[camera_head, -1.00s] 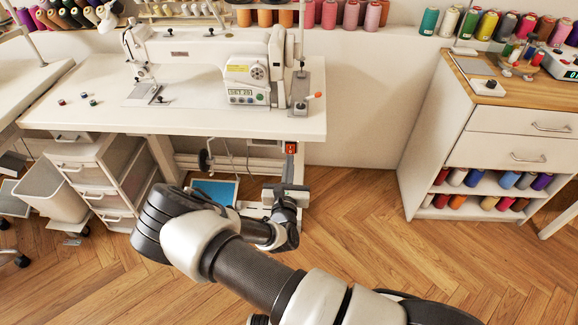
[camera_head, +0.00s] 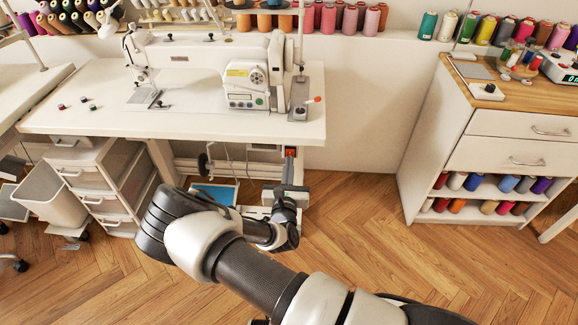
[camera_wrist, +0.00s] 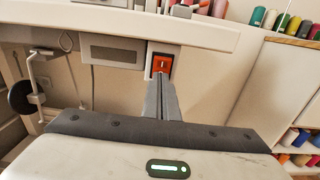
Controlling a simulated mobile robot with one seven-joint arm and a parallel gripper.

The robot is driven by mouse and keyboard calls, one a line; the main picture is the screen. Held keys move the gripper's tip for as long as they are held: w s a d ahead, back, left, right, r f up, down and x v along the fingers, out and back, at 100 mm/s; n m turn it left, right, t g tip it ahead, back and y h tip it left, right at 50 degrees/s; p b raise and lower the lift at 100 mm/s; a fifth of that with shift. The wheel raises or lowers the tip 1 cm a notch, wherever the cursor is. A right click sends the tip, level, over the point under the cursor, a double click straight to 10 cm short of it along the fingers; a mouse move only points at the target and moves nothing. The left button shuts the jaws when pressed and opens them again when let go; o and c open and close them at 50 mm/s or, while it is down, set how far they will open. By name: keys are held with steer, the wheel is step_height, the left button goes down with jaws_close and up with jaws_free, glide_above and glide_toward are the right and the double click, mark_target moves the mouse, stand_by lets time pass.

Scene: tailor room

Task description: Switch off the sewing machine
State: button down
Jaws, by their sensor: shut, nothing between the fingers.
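The white sewing machine (camera_head: 205,60) stands on its white table (camera_head: 180,124) in the head view. Its small display (camera_head: 240,98) looks blank. An orange-red rocker switch (camera_wrist: 161,64) is set in a grey housing under the table's front edge in the wrist view. The switch also shows small in the head view (camera_head: 290,152). My gripper (camera_wrist: 161,80) is shut and empty. Its fingertips are at the lower edge of the switch and cover its bottom part. I cannot tell whether they still touch it. My gripper also shows below the table edge in the head view (camera_head: 289,166).
A grey control box (camera_wrist: 112,50) is left of the switch, under the tabletop. A drawer unit (camera_head: 98,180) and a bin (camera_head: 50,197) stand left below the table. A cabinet (camera_head: 508,152) stands at right. Wooden floor between is clear.

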steer(key=shift+r, duration=0.1)
steer(key=s+p, duration=0.3)
steer(key=s, duration=0.4)
steer(key=shift+a, duration=0.1)
stand_by(0.4)
